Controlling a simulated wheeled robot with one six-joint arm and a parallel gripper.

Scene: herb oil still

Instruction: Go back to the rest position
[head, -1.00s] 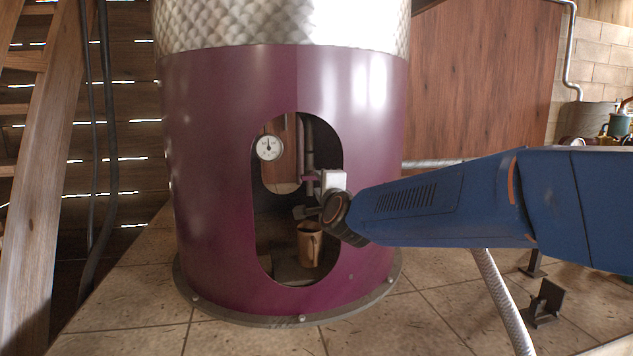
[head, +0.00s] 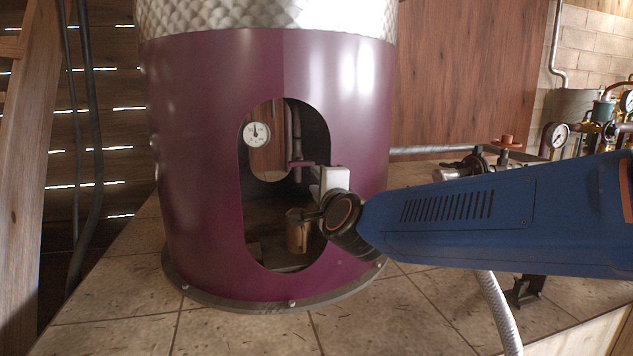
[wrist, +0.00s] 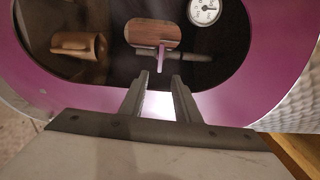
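My gripper (head: 308,216) is at the front of the oval opening in the purple still body (head: 205,160). In the wrist view its two fingers (wrist: 160,82) stand apart with nothing between them, so it is open. A thin valve with a purple handle (wrist: 163,57) lies just beyond the fingertips, apart from them as far as I can tell; the handle also shows in the head view (head: 300,163).
A round dial gauge (head: 256,134) sits inside the opening at the upper left. The opening's purple rim is close around my gripper. Pipes and gauges (head: 556,138) stand at the right, and a braided hose (head: 497,305) runs below my arm. The tiled top (head: 400,325) in front is mostly clear.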

